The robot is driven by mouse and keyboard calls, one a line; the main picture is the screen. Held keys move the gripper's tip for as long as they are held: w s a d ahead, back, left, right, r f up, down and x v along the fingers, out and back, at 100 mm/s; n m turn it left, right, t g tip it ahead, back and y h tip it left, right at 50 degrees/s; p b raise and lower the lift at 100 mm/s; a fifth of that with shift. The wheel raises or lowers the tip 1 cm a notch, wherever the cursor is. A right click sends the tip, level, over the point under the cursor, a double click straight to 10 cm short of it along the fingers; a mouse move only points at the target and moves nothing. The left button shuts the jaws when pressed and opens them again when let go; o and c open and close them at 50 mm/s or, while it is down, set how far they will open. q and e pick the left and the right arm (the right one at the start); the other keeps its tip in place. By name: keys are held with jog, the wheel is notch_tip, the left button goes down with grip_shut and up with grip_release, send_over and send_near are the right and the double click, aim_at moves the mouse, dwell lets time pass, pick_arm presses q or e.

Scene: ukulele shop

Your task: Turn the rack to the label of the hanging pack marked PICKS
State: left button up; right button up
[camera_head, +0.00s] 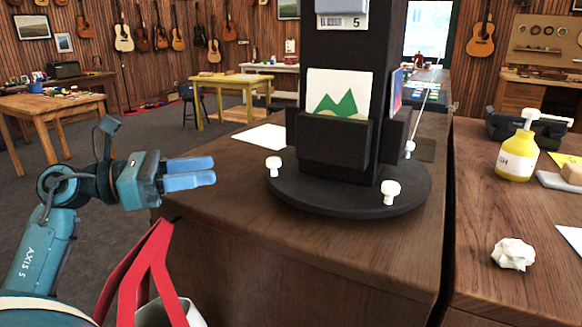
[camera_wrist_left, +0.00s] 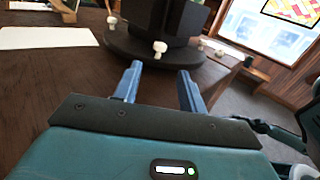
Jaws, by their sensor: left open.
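The black rack (camera_head: 335,100) stands on a round base (camera_head: 340,200) with white knobs, on a dark wooden counter. One white knob (camera_head: 273,166) is at the base's left, another (camera_head: 390,191) at its front right, and a third (camera_head: 409,149) at the back right. A pack (camera_head: 342,20) hangs high on the rack, cut off by the frame's top; only a barcode and a 5 show, and no PICKS label is visible. My left gripper (camera_head: 214,171) is open and empty, left of the base. In the left wrist view a white knob (camera_wrist_left: 159,47) lies beyond its fingers (camera_wrist_left: 158,78).
A card with green hills (camera_head: 340,93) sits in the rack's front pocket. A white paper (camera_head: 262,137) lies behind left on the counter. A red frame (camera_head: 150,270) stands below my left arm. A yellow bottle (camera_head: 517,150) and crumpled paper (camera_head: 513,253) are at right.

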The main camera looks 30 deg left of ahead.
aim_at(274, 159)
pick_arm(q)
jog(key=p+x, duration=0.3)
jog(key=x, duration=0.8)
jog(key=shift+w+d+r, duration=0.15)
jog(key=shift+w+d, duration=0.45)
jog(key=shift+w, duration=0.05)
pick_arm(e)
jog(key=shift+r+n, duration=0.3)
jog(key=shift+r, duration=0.45)
pick_arm(q)
jog(key=shift+c, duration=0.4)
pick_arm(e)
jog(key=shift+a, duration=0.1)
pick_arm(q)
grip_shut()
